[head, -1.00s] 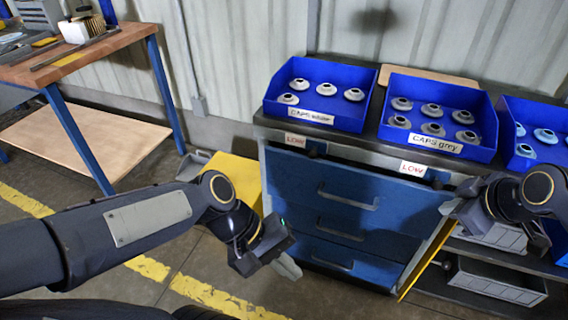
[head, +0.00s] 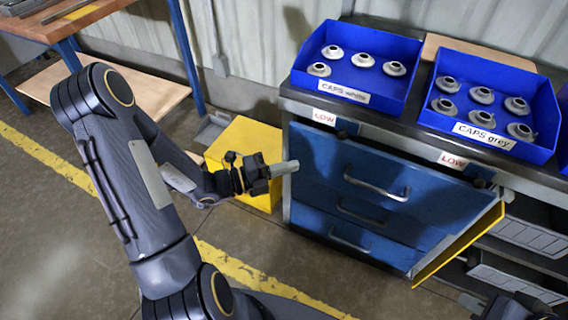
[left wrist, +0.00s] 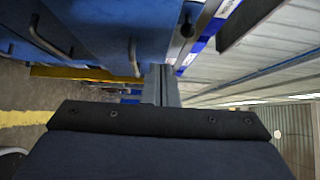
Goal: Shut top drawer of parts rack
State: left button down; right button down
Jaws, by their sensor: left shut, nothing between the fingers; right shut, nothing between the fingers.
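The parts rack (head: 300,215) is a blue cabinet under a dark counter. Its top drawer (head: 330,170) stands out from the front, overhanging the lower drawers, and carries a bar handle (head: 376,186). My left gripper (head: 292,167) is shut and empty, its tips close to the left end of the top drawer's front; I cannot tell whether they touch. In the left wrist view its closed fingers (left wrist: 161,85) point along the blue front, near a handle (left wrist: 134,58). My right gripper (head: 474,303) only just shows at the bottom right, low in front of the rack, shut.
Blue bins of white caps (head: 350,90) and grey caps (head: 490,105) stand on the counter. A yellow box (head: 245,150) is on the floor left of the rack. Open shelves with grey trays (head: 520,280) lie to the right. A wooden bench (head: 75,20) stands at the far left.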

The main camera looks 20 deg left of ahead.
aim_at(317, 139)
pick_arm(q)
jog(key=x, duration=0.3)
jog(key=w+a+b+x, duration=0.1)
jog(key=x, duration=0.2)
jog(key=b+x, duration=0.1)
jog(key=x, duration=0.2)
jog(key=shift+w+a+f, duration=0.1)
jog(key=shift+w+a, duration=0.15)
jog(key=shift+w, duration=0.5)
jog(key=shift+w+r, duration=0.2)
jog(key=shift+w, duration=0.1)
jog(key=w+p, duration=0.2)
jog(key=w, duration=0.1)
jog(key=shift+w, duration=0.4)
jog(key=shift+w, duration=0.1)
